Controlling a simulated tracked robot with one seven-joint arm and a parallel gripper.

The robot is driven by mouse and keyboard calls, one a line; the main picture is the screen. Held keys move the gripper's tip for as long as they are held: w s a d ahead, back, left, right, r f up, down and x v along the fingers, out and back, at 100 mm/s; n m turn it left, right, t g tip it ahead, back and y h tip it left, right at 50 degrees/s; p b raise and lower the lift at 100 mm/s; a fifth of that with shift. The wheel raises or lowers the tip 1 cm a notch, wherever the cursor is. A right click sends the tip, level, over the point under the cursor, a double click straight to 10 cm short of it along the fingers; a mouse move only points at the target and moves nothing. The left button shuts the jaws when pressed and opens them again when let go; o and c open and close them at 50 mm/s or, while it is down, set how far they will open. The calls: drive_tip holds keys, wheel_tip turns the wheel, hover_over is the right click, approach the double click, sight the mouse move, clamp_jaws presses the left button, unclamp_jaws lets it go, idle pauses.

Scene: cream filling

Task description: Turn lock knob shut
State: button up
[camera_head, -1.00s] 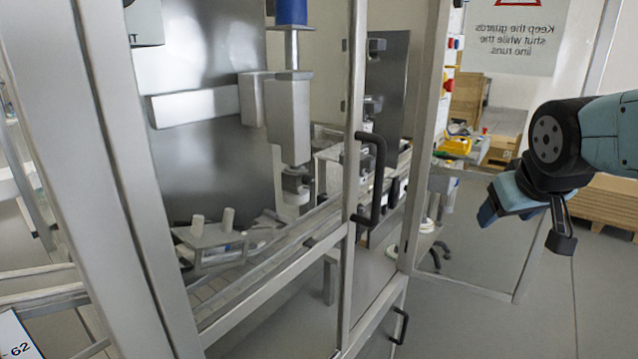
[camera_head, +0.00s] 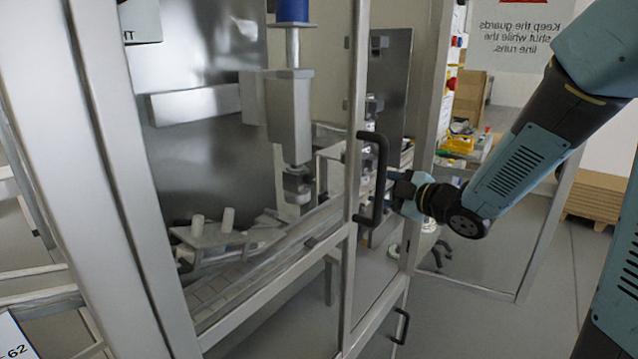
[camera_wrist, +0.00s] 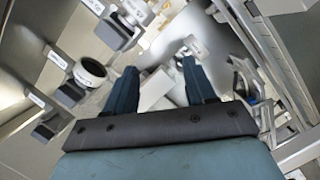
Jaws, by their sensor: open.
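My gripper (camera_head: 402,190) reaches into the machine's open side, just right of the black door handle (camera_head: 373,178), which partly hides it. In the wrist view my gripper (camera_wrist: 160,78) is open, its two blue-grey fingers apart and pointing at the machine's inside. A pale block (camera_wrist: 152,90) shows between and beyond the fingers; I see no contact. A dark round part with a white ring (camera_wrist: 90,70) lies left of the fingers, among labelled grey brackets (camera_wrist: 42,100). A small labelled part (camera_wrist: 195,45) is ahead of the right finger. I cannot tell which part is the lock knob.
The metal frame post (camera_head: 354,120) stands close left of my gripper. A grey upright panel (camera_head: 392,80) is behind it. The filling head (camera_head: 290,115) hangs over the conveyor at left. An open guard door with a mirrored sign (camera_head: 515,40) stands at right, beside my arm.

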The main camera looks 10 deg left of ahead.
drive_tip(key=w+a+f+n+g+y, duration=0.1)
drive_tip(key=w+a+n+g+y, duration=0.1)
drive_tip(key=a, duration=1.4)
drive_tip(key=shift+w+n+g+y, duration=0.3)
drive_tip(key=shift+w+n+y, duration=0.3)
drive_tip(key=shift+w+y, duration=0.4)
drive_tip(key=shift+s+f, duration=0.1)
drive_tip(key=shift+c, duration=0.2)
